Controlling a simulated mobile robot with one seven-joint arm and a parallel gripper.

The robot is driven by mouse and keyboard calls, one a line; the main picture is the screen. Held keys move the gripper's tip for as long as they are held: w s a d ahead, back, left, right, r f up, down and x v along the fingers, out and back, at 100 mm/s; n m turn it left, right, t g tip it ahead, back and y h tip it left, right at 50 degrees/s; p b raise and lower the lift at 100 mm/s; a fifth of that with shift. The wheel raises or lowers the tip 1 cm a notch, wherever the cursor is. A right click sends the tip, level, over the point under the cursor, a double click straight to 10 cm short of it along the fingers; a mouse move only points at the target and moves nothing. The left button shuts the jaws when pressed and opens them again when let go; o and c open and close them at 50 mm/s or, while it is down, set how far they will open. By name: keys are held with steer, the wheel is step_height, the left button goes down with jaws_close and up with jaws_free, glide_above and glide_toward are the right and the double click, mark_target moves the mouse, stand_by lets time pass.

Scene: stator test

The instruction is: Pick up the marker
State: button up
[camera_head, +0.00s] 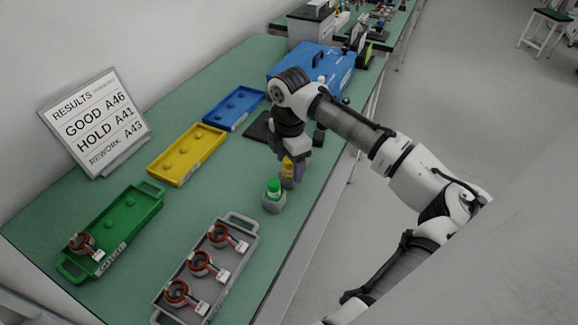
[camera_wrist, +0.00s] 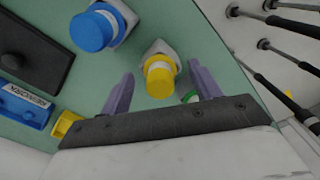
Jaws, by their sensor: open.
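A yellow-capped marker (camera_wrist: 159,78) stands in a pale holder between the fingers of my gripper (camera_wrist: 162,70) in the wrist view. The fingers are open and apart on either side of it. A blue-capped marker (camera_wrist: 93,31) in a similar holder is to its left. A sliver of green (camera_wrist: 190,97) shows by the right finger. In the head view, my gripper (camera_head: 291,172) points down over the yellow cap (camera_head: 287,166), partly covering it. A green-capped marker (camera_head: 273,188) stands in a grey holder just nearer the camera. The blue-capped marker is not visible there.
On the green bench are a grey tray (camera_head: 237,217) with three stators, a green tray (camera_head: 152,187) with one, and empty yellow (camera_head: 187,154) and blue (camera_head: 233,107) trays. A results sign (camera_head: 95,120) stands left. A blue case (camera_head: 312,62) is behind. The bench's right edge is close.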

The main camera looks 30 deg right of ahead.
steer(key=c, duration=1.1)
steer(key=shift+r, duration=0.1)
step_height(320, 180, up, 20)
steer(key=shift+f+b, duration=0.1)
steer(key=shift+b, duration=0.8)
